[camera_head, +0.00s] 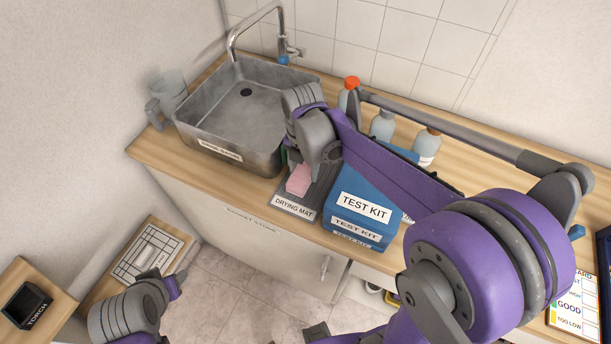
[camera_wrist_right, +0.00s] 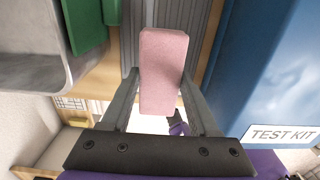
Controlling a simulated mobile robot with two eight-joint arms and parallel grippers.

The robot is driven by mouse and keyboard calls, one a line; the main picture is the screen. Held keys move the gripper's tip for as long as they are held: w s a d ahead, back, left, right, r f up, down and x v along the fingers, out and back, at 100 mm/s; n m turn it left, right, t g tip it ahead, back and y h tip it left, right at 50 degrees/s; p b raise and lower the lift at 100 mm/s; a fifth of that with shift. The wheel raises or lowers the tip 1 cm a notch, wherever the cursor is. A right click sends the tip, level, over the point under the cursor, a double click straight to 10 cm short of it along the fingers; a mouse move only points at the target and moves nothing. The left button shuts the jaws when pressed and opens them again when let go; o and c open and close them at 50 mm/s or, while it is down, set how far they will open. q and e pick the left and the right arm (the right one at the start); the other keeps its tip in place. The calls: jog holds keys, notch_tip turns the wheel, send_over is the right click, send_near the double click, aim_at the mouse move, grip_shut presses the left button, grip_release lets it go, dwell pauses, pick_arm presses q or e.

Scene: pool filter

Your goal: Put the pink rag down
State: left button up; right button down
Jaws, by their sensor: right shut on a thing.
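The pink rag (camera_head: 299,180) is a small block in the head view, over the grey ribbed drying mat (camera_head: 294,210) between the sink and the test kit. My right gripper (camera_wrist_right: 160,88) is shut on the rag (camera_wrist_right: 163,60), with one finger on each side of it in the right wrist view. I cannot tell whether the rag touches the mat. In the head view my right wrist hides part of the mat and the fingers. My left gripper (camera_head: 168,282) is low at the left, away from the counter; its jaw opening is unclear.
The metal sink (camera_head: 215,155) is left of the mat and the blue test kit box (camera_head: 345,222) is close on its right. Bottles (camera_head: 427,147) stand behind. A torch (camera_head: 27,304) is on the lower left surface.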

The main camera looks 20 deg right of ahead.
aim_at(304, 179)
jog(key=shift+f, duration=2.6)
jog(key=shift+f, duration=0.1)
jog(key=shift+f+b, duration=0.15)
jog(key=shift+b, duration=0.15)
jog(key=shift+c, duration=0.7)
grip_release()
jog(key=shift+r, duration=0.2)
jog(key=shift+r, duration=0.3)
notch_tip(304, 179, up, 12)
jog(key=shift+f+p, duration=0.2)
jog(key=shift+p, duration=0.45)
